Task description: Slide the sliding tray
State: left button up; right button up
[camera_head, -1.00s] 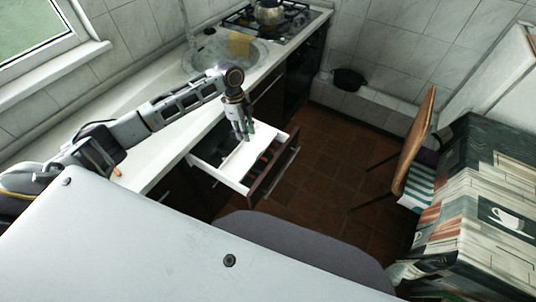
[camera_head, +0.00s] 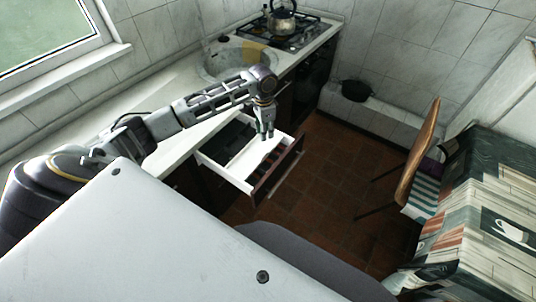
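The sliding tray (camera_head: 248,158) looks like a flat white panel inside a pulled-out drawer (camera_head: 234,181) with white walls and a dark front. A dark open part of the drawer shows behind the tray, and a narrower dark part shows to its right. My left gripper (camera_head: 265,133) points down over the right part of the drawer, near the tray's far right end. Its fingers look parted, with nothing seen between them. I cannot tell whether a fingertip touches the tray. My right gripper is not in view.
The white counter (camera_head: 186,141) runs above the drawer, with a round sink (camera_head: 222,72) and a stove holding a kettle (camera_head: 282,20) farther back. A chair (camera_head: 418,155) and a patterned table (camera_head: 480,215) stand at the right. The brown floor between is clear.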

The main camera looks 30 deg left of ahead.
aim_at(265, 154)
pick_arm(q)
jog(key=shift+a+n, duration=0.15)
jog(key=shift+n, duration=1.5)
jog(key=shift+a+n, duration=0.1)
jog(key=shift+n, duration=1.55)
jog(key=shift+f, duration=0.15)
jog(key=shift+f, duration=6.75)
grip_shut()
